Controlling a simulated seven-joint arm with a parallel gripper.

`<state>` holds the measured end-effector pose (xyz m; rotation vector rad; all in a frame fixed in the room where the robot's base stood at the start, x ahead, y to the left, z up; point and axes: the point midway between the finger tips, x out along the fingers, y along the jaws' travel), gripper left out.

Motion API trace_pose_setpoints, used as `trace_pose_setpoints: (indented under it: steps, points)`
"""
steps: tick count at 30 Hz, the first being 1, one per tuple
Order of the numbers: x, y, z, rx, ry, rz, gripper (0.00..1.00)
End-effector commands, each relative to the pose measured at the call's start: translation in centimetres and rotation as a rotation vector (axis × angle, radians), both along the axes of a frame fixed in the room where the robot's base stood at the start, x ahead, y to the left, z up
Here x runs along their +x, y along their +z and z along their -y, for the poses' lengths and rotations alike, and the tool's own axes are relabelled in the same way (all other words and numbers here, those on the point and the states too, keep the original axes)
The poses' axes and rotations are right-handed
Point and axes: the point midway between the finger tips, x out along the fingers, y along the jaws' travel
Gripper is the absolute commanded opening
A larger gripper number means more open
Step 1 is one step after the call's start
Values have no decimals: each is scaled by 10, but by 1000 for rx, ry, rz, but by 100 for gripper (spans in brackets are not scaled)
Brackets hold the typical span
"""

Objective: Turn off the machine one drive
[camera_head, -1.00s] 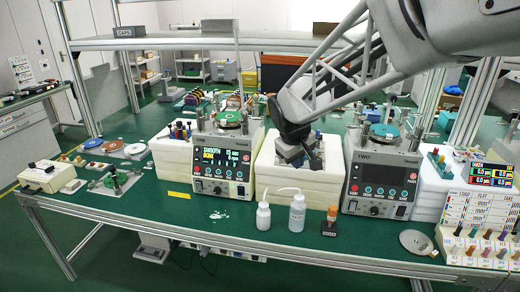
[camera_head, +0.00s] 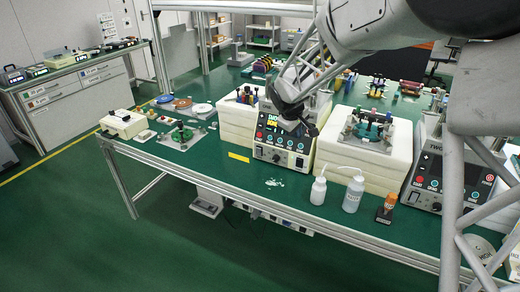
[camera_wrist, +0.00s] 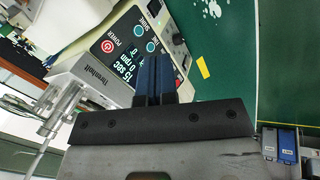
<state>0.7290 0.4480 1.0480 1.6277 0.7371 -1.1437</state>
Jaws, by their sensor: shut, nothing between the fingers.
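Machine one (camera_head: 283,153) is a pale grey bench unit with a dark front panel. Its display is lit; in the wrist view it reads 15 sec and 0 rpm (camera_wrist: 126,66). A red round POWER button (camera_wrist: 107,46) sits beside the display, with teal buttons (camera_wrist: 138,31) further along the panel.
Machine two (camera_head: 428,180) stands right, partly behind my arm. White foam blocks (camera_head: 365,160) with a fixture on top stand between the machines. Two white bottles (camera_head: 352,193) and a small orange-capped bottle (camera_head: 387,208) stand at the front edge. A yellow strip (camera_head: 238,157) lies left of machine one.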

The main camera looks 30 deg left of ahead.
Motion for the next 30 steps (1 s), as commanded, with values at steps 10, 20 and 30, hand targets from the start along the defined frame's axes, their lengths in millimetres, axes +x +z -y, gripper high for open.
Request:
trace_pose_setpoints:
  steps: [10, 20, 30]
  points:
    - [11, -48, -88, -41, 151, 14, 0]
    - [11, -93, -163, -74, 281, 30, 0]
    - [8, -113, -196, -89, 339, 38, 0]
